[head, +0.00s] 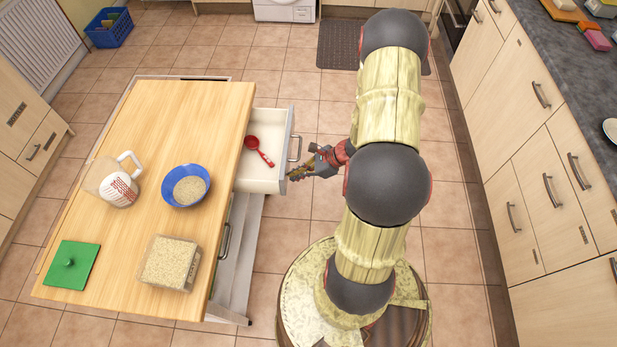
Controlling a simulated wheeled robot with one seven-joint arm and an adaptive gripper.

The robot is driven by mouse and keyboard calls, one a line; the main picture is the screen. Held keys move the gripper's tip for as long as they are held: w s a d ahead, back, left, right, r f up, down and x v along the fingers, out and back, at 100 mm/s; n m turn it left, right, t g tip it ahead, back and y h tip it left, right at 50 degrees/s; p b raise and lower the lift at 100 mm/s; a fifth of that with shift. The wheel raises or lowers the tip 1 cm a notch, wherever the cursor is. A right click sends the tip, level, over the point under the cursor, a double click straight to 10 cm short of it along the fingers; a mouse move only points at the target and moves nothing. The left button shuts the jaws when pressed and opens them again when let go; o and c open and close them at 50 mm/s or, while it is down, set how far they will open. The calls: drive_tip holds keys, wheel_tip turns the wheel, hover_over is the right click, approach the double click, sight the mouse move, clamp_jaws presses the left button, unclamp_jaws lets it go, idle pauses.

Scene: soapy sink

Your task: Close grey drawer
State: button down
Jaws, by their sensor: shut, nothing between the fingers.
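The grey drawer (286,124) is pulled out from the right side of the wooden-topped island, with its grey front panel and dark handle (295,148) facing right. Its white inside shows, and a red measuring scoop (258,150) lies in it. My gripper (294,175) is at the near right corner of the drawer front, just below the handle in the picture. The fingers look shut and empty. I cannot tell whether they touch the drawer front.
A counter with drawers (550,190) stands on the right. Tiled floor (455,240) is free between.

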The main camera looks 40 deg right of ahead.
drive_tip(key=w+a+b, duration=0.1)
drive_tip(key=w+a, duration=0.2)
drive_tip(key=w, duration=0.1)
drive_tip(key=w+a+b, duration=0.1)
drive_tip(key=w+a, duration=0.3)
drive_tip(key=w, duration=0.1)
drive_tip(key=w+a+b, duration=0.1)
drive_tip(key=w+a, duration=0.3)
drive_tip(key=shift+w+a, duration=0.15)
drive_tip(key=shift+a, duration=0.1)
drive_tip(key=shift+w+a, duration=0.45)
drive_tip(key=shift+w, duration=0.2)
drive_tip(key=shift+r, duration=0.1)
